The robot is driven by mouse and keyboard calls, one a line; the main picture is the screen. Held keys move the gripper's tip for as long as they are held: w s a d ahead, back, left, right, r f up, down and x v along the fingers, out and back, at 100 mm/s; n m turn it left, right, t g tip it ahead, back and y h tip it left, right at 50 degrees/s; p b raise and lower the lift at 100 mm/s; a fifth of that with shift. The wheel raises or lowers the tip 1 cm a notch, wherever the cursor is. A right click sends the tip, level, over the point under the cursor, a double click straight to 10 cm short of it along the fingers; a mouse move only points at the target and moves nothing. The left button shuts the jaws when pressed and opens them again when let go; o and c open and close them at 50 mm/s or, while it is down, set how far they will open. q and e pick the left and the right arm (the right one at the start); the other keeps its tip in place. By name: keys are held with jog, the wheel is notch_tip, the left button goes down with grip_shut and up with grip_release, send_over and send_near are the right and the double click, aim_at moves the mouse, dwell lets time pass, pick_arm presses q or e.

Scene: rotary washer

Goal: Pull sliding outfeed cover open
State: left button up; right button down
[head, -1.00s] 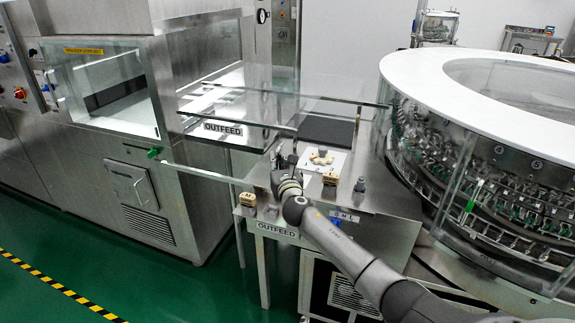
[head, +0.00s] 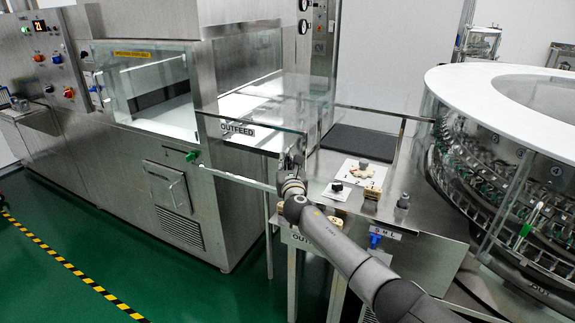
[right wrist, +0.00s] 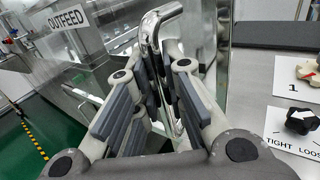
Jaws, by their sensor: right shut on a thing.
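The outfeed cover (head: 262,140) is a clear panel box with an OUTFEED label, between the steel washer and the round turntable. In the head view my right gripper (head: 292,163) is at the cover's lower right front corner. In the right wrist view a bent shiny metal handle (right wrist: 160,20) runs down between the fingers of my right gripper (right wrist: 158,80), which is shut on it. The OUTFEED label (right wrist: 68,19) shows at the upper left there. My left gripper is in neither view.
The glass-walled turntable (head: 500,190) stands further right. A thin rail (head: 235,177) runs left to a green knob.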

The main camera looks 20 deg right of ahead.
jog(key=c, duration=1.5)
grip_release()
jog(key=shift+v, duration=6.1)
jog(key=shift+d+f, duration=0.1)
